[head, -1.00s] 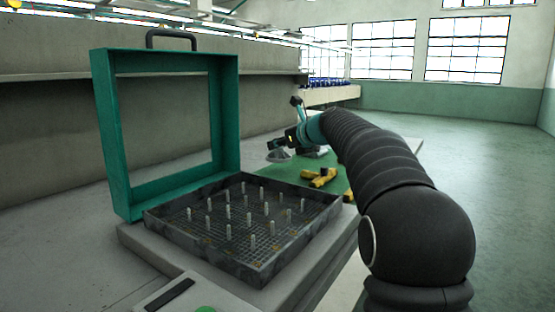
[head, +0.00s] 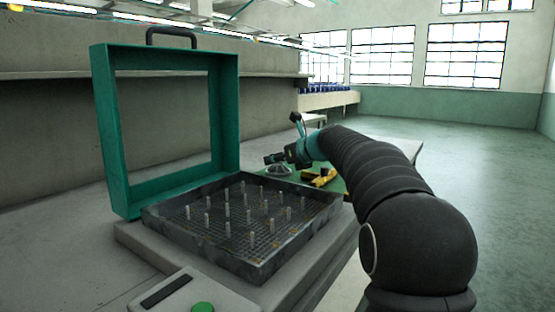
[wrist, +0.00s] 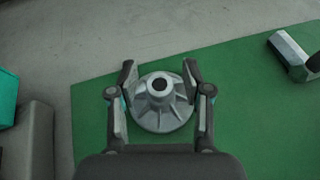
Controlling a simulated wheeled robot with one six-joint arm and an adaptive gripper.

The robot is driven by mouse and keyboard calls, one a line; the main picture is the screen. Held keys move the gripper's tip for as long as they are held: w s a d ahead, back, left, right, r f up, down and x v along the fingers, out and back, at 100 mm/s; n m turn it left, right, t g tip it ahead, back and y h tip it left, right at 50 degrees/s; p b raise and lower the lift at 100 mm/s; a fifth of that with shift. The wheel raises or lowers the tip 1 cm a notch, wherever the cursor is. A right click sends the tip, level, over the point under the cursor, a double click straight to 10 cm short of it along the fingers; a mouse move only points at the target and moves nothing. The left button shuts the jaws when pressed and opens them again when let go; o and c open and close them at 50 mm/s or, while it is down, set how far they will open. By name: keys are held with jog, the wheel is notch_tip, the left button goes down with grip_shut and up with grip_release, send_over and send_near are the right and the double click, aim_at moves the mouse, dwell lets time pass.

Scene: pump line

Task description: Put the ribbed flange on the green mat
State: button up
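The ribbed flange (wrist: 162,116), a grey metal cone with ribs and a round hub, is over the green mat (wrist: 95,125) in the wrist view and appears to rest on it. In the head view the flange (head: 278,170) is small, at the mat's far left part. My gripper (wrist: 159,72) has its fingers on either side of the flange's hub, with small gaps showing, so it looks open around the flange. In the head view my gripper (head: 271,158) is just above the flange. The flange's underside is hidden.
A yellow and black part (head: 320,178) lies on the mat right of the flange. A grey metal piece (wrist: 290,55) shows at the wrist view's upper right. A teal-lidded case (head: 122,150) with a pegged tray (head: 185,240) stands in front.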

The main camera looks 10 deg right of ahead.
jog(key=shift+r, duration=0.1)
jog(key=shift+s+d+r, duration=0.15)
jog(key=shift+s+d, duration=0.05)
jog(key=shift+s, duration=0.05)
jog(key=v, duration=1.1)
jog(key=shift+s, duration=0.2)
dwell(0.7)
